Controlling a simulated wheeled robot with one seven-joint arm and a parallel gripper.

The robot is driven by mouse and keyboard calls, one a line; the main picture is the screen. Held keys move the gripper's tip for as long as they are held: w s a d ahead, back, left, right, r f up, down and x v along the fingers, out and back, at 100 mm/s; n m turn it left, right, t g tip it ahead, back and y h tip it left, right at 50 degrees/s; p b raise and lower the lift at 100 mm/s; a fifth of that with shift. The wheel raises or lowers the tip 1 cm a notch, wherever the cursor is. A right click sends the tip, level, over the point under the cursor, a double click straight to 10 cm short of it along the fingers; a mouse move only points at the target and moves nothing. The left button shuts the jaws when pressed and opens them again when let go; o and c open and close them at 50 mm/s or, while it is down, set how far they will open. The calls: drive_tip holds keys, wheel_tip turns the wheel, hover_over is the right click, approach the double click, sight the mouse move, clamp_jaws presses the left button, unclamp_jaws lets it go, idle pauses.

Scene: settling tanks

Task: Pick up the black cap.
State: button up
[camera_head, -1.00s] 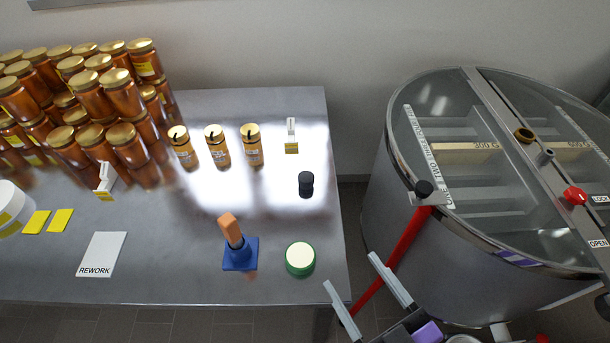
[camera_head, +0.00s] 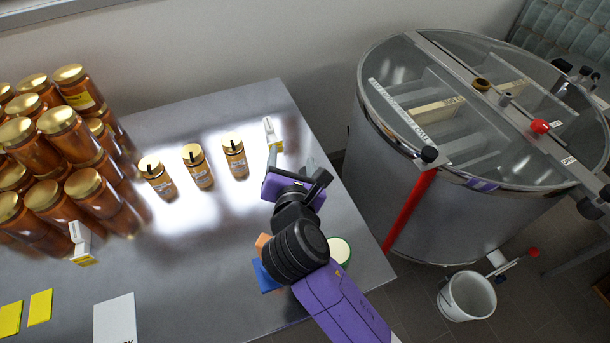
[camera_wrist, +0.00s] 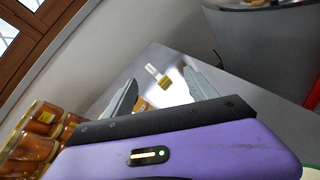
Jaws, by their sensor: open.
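The black cap does not show now in either view. Its spot on the right part of the steel table (camera_head: 235,285) is covered in the head view by my purple gripper and black wrist. My gripper is over the table's right side, near the small white stand with a yellow tag (camera_head: 272,133). In the wrist view my gripper (camera_wrist: 165,92) has its two grey fingers wide apart, with nothing between them. Beyond them are the tabletop and the same stand (camera_wrist: 157,74).
Three small gold-lidded jars (camera_head: 198,165) stand left of my gripper. Stacked amber jars (camera_head: 60,150) fill the table's left. A green-rimmed round item (camera_head: 341,250) and a blue base (camera_head: 266,277) are partly behind my arm. A large steel tank (camera_head: 440,210) stands to the right.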

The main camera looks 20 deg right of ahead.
drive_tip(key=d+f+n, duration=0.1)
drive_tip(key=f, duration=0.2)
drive_tip(key=d+f+n+g+h, duration=0.1)
drive_tip(key=f, duration=0.3)
drive_tip(key=s+f+n, duration=0.1)
drive_tip(key=f, duration=0.2)
drive_tip(key=shift+d+f+b, duration=0.25)
drive_tip(key=shift+d+b, duration=0.05)
drive_tip(key=shift+d, duration=0.1)
drive_tip(key=shift+g, duration=0.3)
drive_tip(key=shift+x, duration=3.35)
drive_tip(key=shift+r, duration=0.1)
clamp_jaws()
wheel_tip(320, 180, up, 20)
drive_tip(key=p, duration=0.1)
